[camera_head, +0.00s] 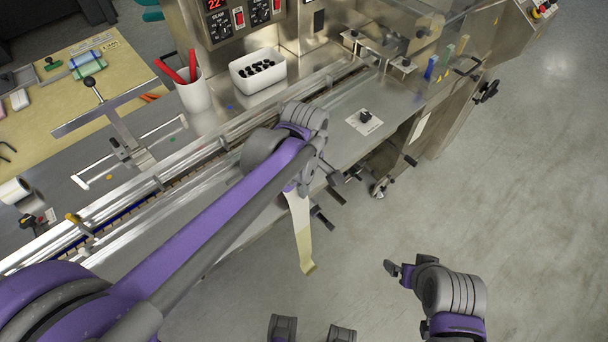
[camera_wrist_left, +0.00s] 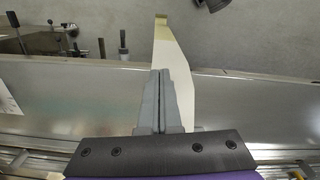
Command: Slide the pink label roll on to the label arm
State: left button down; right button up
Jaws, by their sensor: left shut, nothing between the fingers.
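I cannot make out a pink label roll in either view, and I cannot tell which part is the label arm. My left gripper (camera_head: 318,172) is over the machine's front edge, partly hidden by its own wrist. In the left wrist view its two fingers (camera_wrist_left: 162,72) are shut together with nothing between them. A cream strip (camera_head: 300,235) hangs down just below the gripper. The strip also shows beyond the fingertips in the wrist view (camera_wrist_left: 170,50). My right gripper (camera_head: 391,268) is over open floor, apart from everything; its fingers are too small to read.
Metal rails (camera_head: 130,195) run along the machine. A white roll (camera_head: 14,190) is at far left. Dark handles stick out below the front edge. The right floor is clear.

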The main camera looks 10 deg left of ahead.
pick_arm(q)
jog(key=shift+w+a, duration=0.35)
jog(key=shift+a, duration=0.25)
jog(key=shift+w+a, duration=0.3)
jog(key=shift+a, duration=0.3)
jog(key=shift+w+a, duration=0.3)
jog(key=shift+a, duration=0.3)
jog(key=shift+w+a, duration=0.4)
jog(key=shift+a, duration=0.3)
jog(key=shift+p, duration=0.3)
